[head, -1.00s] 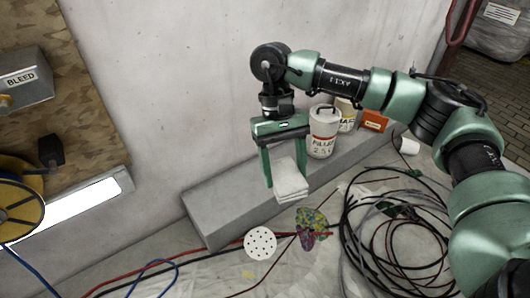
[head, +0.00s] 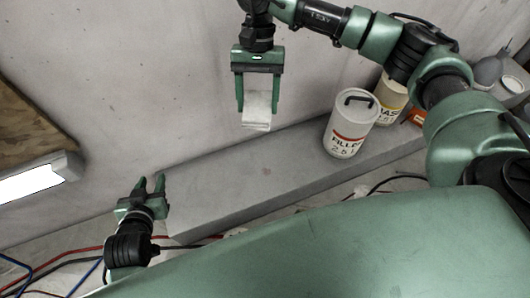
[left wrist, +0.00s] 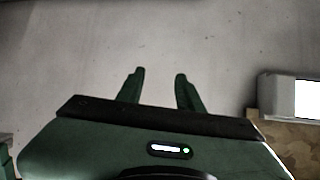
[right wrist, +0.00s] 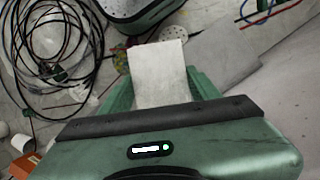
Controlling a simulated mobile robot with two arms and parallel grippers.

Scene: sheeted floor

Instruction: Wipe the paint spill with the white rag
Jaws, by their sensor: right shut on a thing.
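The white rag (head: 257,112) is a folded pale cloth held between the fingers of my right gripper (head: 258,104), in front of the wall and above the grey ledge. In the right wrist view the rag (right wrist: 158,75) hangs between the fingers over the floor area. My left gripper (head: 149,184) is at the lower left, near the ledge's left end, with its fingers apart and nothing between them. The left wrist view shows its two fingers (left wrist: 158,85) facing the bare wall. The paint spill is not visible in the head view, where my green body covers the floor. In the right wrist view I cannot clearly make it out.
A filler tub (head: 349,125) and a second tub (head: 389,97) stand on the grey ledge (head: 225,175) right of the rag. Black cables (right wrist: 50,60) lie coiled on the floor. Red and blue cables (head: 60,254) run at the lower left. A lit lamp (head: 35,177) is on the left.

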